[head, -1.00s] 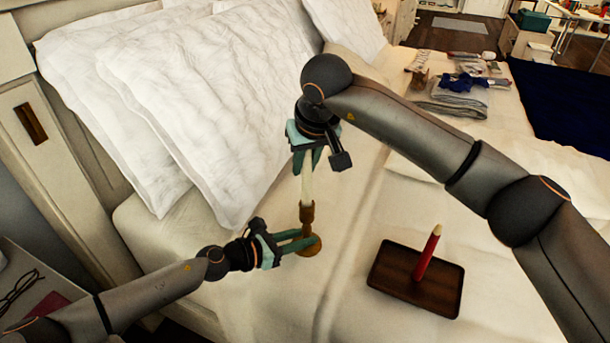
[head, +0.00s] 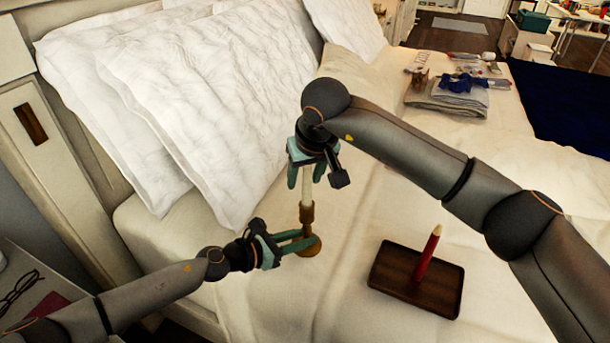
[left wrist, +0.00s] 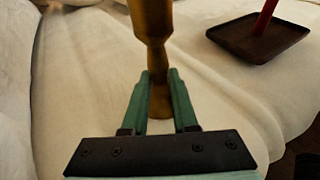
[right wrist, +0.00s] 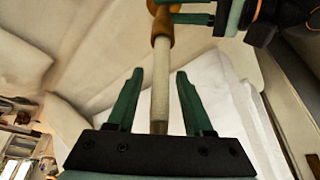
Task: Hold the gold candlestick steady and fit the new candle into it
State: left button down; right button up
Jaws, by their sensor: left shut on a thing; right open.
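The gold candlestick (head: 307,214) stands upright on the bed. My left gripper (head: 302,243) is shut on its lower stem, just above the base; the hold also shows in the left wrist view (left wrist: 159,92). A white candle (head: 307,188) stands upright with its lower end at the candlestick's top; how deep it sits is hidden. My right gripper (head: 306,178) is open, with one finger on each side of the candle's upper part. In the right wrist view the candle (right wrist: 160,105) runs between the spread fingers (right wrist: 158,75), with gaps on both sides.
A dark brown tray (head: 395,280) with an upright red candle (head: 427,258) lies on the bed to the right. White pillows (head: 200,100) are behind on the left. Folded clothes (head: 447,98) lie farther back. The sheet between candlestick and tray is clear.

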pick_arm(q)
jog(key=shift+f, duration=0.1)
jog(key=shift+s, duration=0.1)
pick_arm(e)
jog(key=v, duration=1.2)
jog(key=shift+r, duration=0.2)
pick_arm(q)
jog(key=c, duration=0.6)
grip_release()
pick_arm(e)
jog(key=shift+w, duration=0.1)
pick_arm(q)
jog(key=shift+a, duration=0.15)
